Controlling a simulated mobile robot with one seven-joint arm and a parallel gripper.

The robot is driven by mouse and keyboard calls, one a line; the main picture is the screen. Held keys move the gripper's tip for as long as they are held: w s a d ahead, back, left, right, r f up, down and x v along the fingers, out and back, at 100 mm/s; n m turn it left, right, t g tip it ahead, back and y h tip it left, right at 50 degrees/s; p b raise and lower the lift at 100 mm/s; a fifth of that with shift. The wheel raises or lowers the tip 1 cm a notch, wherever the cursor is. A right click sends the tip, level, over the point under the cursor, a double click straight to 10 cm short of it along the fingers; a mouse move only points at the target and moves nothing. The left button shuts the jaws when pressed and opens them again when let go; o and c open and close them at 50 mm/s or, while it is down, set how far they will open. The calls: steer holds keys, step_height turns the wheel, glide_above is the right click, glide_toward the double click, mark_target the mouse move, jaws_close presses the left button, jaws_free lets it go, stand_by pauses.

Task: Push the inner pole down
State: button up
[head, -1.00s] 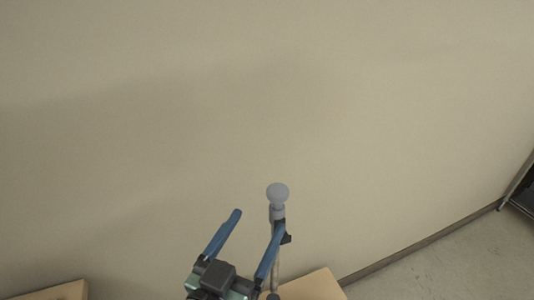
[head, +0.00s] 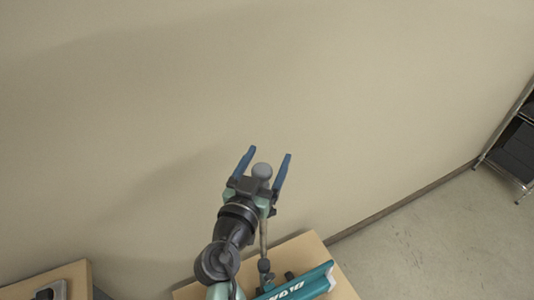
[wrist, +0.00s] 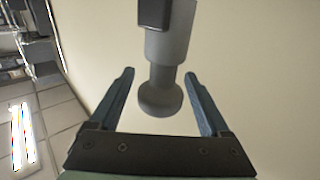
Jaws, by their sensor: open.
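The inner pole (wrist: 166,60) is a grey rod that ends in a round grey knob (head: 262,171). In the wrist view the knob (wrist: 160,100) lies between the two blue fingers, with a gap on each side. My gripper (head: 269,155) is open, with its fingers spread on either side of the knob in the head view. It also shows in the wrist view (wrist: 158,85). The thin stand below the knob (head: 264,235) runs down toward a table. Part of the pole is hidden behind my gripper in the head view.
A wooden table (head: 346,288) bears a teal lettered object (head: 300,284). Another wooden surface with a small device (head: 50,291) is at the lower left. A plain wall (head: 400,80) stands behind. A dark shelf (head: 515,145) is at the right, and the floor (head: 420,240) before it is clear.

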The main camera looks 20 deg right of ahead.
steer(key=shift+w+d, duration=0.1)
steer(key=shift+c, duration=0.2)
jaws_close()
stand_by(0.4)
